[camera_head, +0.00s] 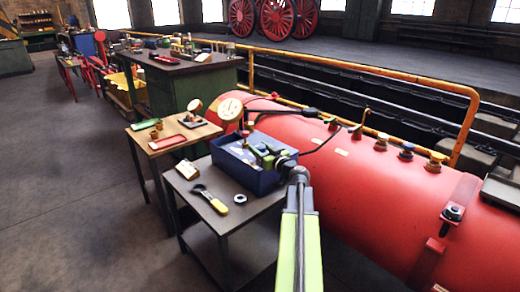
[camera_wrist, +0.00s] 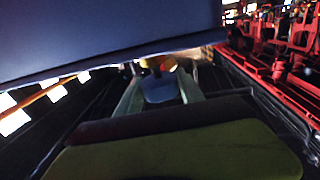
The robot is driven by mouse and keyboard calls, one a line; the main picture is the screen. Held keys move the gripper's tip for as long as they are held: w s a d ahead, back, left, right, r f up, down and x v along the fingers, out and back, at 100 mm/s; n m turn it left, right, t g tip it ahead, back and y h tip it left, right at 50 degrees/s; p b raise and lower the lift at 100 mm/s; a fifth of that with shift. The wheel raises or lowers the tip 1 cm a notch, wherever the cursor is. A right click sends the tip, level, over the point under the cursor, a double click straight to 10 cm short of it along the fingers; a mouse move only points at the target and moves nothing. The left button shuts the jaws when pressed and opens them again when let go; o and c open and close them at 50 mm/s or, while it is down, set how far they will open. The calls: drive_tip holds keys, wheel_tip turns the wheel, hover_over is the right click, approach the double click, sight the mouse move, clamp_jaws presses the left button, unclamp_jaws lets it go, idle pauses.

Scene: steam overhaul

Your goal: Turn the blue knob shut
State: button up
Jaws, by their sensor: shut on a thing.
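My gripper shows in the wrist view (camera_wrist: 160,92), its two pale fingers closed on the sides of a blue knob (camera_wrist: 159,90). A yellow-orange piece shows just beyond the knob. In the head view my arm reaches forward to the blue box on the small table, and my gripper (camera_head: 262,155) is small there, over the box. The knob between the fingers cannot be made out in the head view. How far the knob is turned cannot be told.
The blue box (camera_head: 240,178) stands on a dark table (camera_head: 220,225) with a yellow-handled tool (camera_head: 210,199) and a ring (camera_head: 240,198). A red boiler (camera_head: 375,195) lies close on the right, with several fittings, one blue-topped (camera_head: 407,150). Open floor lies left.

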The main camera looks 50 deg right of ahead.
drive_tip(key=m+g+h, duration=0.1)
drive_tip(key=m+h, duration=0.1)
drive_tip(key=m+g+h, duration=0.1)
drive_tip(key=h, duration=0.2)
drive_tip(key=shift+a+m, duration=0.2)
drive_tip(key=shift+m, duration=0.2)
drive_tip(key=m+g+h, duration=0.4)
drive_tip(key=h, duration=0.1)
drive_tip(key=shift+w+d+g+h, duration=0.1)
drive_tip(key=shift+g+h, duration=0.2)
drive_tip(key=shift+g, duration=0.1)
drive_tip(key=m+g+h, duration=0.1)
drive_tip(key=m+g, duration=0.1)
drive_tip(key=m+g+h, duration=0.1)
drive_tip(key=g, duration=0.1)
drive_tip(key=shift+w+m+g+h, duration=0.1)
drive_tip(key=shift+m+g+h, duration=0.2)
drive_tip(key=shift+m, duration=0.1)
drive_tip(key=shift+d+m+g+h, duration=0.1)
drive_tip(key=shift+m+g+h, duration=0.4)
drive_tip(key=shift+m+g, duration=1.4)
drive_tip(key=shift+s+n+g, duration=0.2)
drive_tip(key=shift+n+g, duration=0.1)
drive_tip(key=shift+g, duration=0.3)
drive_tip(key=o, duration=1.4)
drive_tip(key=s+a, duration=0.1)
drive_tip(key=a, duration=1.6)
drive_tip(key=shift+a, duration=0.2)
